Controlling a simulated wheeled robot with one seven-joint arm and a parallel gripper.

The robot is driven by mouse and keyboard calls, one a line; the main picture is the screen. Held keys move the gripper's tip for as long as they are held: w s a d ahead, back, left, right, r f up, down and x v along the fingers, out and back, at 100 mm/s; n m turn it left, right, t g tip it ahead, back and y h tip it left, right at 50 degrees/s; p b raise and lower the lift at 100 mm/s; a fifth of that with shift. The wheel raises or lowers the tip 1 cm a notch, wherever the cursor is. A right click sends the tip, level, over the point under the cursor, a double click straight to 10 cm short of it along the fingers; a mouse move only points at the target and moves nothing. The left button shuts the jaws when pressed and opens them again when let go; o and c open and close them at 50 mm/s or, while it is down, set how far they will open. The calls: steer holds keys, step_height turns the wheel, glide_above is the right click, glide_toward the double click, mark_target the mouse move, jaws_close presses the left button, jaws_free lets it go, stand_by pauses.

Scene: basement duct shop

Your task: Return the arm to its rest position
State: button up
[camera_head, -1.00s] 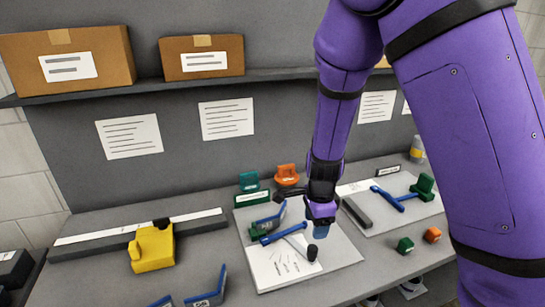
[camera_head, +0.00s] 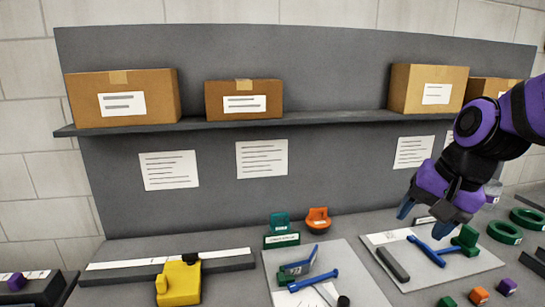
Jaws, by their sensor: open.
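My gripper (camera_head: 428,212) is at the right of the head view, on my purple arm. Its blue-grey fingers are apart with nothing between them. It hangs above the right-hand grey mat (camera_head: 428,281), over a blue tool (camera_head: 436,251) with a green block (camera_head: 466,238) by its end. The gripper appears to be clear of these things. The left-hand mat (camera_head: 370,291) holds a blue-handled tool (camera_head: 313,280) with a dark end and a blue-grey angled piece (camera_head: 298,263). Part of this mat is cut off by the bottom edge.
A shelf (camera_head: 330,119) with several cardboard boxes (camera_head: 243,100) runs behind the bench. A yellow tool (camera_head: 179,284) lies at the front left by a long grey bar (camera_head: 228,263). Green rings (camera_head: 504,232) and small coloured blocks (camera_head: 479,296) lie at the right.

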steer(key=s+d+r+n+t+h, duration=0.1)
steer(key=s+d+r+n, duration=0.1)
steer(key=s, duration=0.3)
steer(key=s+d+r+n+t+h, duration=0.1)
steer(key=s+d+r+n, duration=0.1)
steer(key=s+r+n, duration=0.2)
steer(key=shift+s+d+r+h, duration=0.25)
steer(key=shift+s+r+h, duration=0.1)
steer(key=shift+s, duration=0.7)
stand_by(1.0)
